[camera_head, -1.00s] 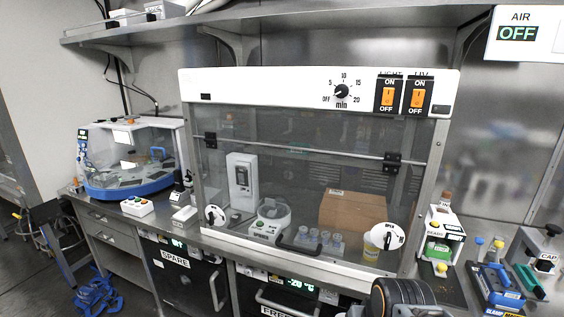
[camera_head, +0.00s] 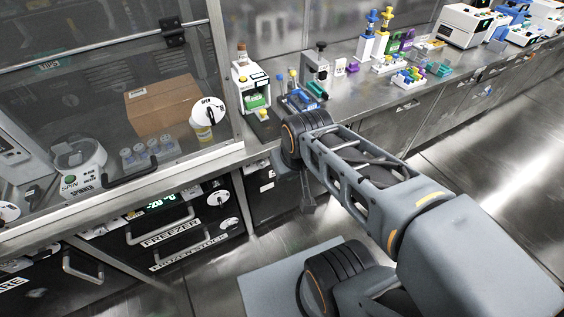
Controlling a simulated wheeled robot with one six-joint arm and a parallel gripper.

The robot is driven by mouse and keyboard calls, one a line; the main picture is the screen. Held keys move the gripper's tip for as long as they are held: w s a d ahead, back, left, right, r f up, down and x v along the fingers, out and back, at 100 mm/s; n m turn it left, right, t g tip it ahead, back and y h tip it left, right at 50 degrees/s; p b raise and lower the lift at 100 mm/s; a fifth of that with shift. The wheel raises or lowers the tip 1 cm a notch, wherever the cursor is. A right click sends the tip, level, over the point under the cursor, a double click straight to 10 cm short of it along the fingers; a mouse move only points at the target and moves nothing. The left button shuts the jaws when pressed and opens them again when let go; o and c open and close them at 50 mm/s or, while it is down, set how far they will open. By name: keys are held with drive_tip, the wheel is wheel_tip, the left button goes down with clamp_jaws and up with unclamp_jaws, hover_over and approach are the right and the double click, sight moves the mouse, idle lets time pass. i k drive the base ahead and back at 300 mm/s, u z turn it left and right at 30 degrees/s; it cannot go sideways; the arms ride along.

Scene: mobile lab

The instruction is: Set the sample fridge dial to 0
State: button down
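No fridge labelled as the sample fridge can be read in view. Under the counter, a unit labelled FREEZER (camera_head: 169,231) has a lit display at its top and bar handles. A white round dial (camera_head: 218,198) with a dark pointer is at its upper right, and a second white dial (camera_head: 228,224) sits just below; their markings are too small to read. My arm reaches from the lower right towards the counter edge. A dark part at its end, seemingly my gripper (camera_head: 308,197), hangs in front of the counter, right of the dials and apart from them. Its fingers cannot be made out.
A glass-fronted hood with a white OPEN knob (camera_head: 209,111) stands above the freezer. A green-fronted device (camera_head: 253,88) and several small racks line the counter (camera_head: 345,98).

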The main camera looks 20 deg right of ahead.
sight(261, 164)
drive_tip(key=z, duration=0.65)
drive_tip(key=k, duration=0.9)
drive_tip(key=u, duration=1.2)
drive_tip(key=i, duration=0.5)
drive_tip(key=z, duration=0.05)
